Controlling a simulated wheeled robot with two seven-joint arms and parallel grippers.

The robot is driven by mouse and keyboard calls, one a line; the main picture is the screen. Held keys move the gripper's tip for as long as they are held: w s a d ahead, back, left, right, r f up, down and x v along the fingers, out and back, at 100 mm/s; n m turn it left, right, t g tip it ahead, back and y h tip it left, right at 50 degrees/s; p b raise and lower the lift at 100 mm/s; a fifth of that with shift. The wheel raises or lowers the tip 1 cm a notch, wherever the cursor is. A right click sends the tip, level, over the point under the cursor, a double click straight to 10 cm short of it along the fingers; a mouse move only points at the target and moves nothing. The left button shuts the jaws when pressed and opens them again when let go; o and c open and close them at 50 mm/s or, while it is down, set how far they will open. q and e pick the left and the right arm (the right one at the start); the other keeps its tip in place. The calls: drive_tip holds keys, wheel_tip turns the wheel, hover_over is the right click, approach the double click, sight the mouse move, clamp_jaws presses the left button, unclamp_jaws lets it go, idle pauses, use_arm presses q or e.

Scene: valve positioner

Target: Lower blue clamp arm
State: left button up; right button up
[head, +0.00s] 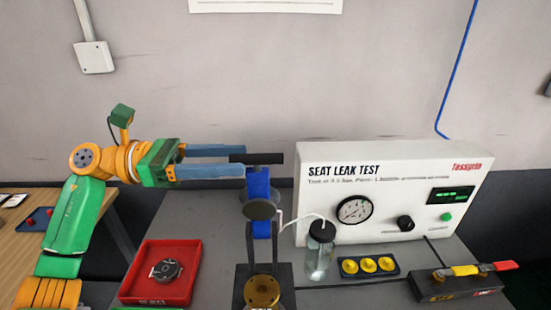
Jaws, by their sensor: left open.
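The blue clamp arm (259,187) stands upright above a black fixture (284,276) at the front middle of the bench. A black crossbar handle (265,158) tops it, and a grey round pad (258,210) sits in front of its lower part. A brass round part (262,291) sits on the fixture below. My left gripper (242,161) reaches in from the left with its two blue-grey fingers open. The handle's left end lies between the fingertips in the picture; I cannot tell whether they touch. My right gripper is out of view.
A white seat leak test box (400,180) stands behind right. A clear bottle (319,255) with a tube is close right of the clamp.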

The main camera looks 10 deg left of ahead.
sight(269, 156)
use_arm(q)
drive_tip(key=d+p, duration=0.1)
drive_tip(key=d+r+p, duration=0.1)
drive_tip(key=d, duration=0.1)
drive_tip(key=shift+s+d, duration=0.1)
drive_tip(key=shift+s, duration=0.1)
drive_tip(key=p+x, duration=0.1)
drive_tip(key=x, duration=0.2)
drive_tip(key=shift+w+d+f, duration=0.1)
drive_tip(key=shift+d+f, duration=0.1)
drive_tip(key=shift+d, duration=0.1)
drive_tip(key=shift+w+f, duration=0.1)
drive_tip(key=shift+a, duration=0.1)
drive_tip(key=shift+c, duration=0.7)
clamp_jaws()
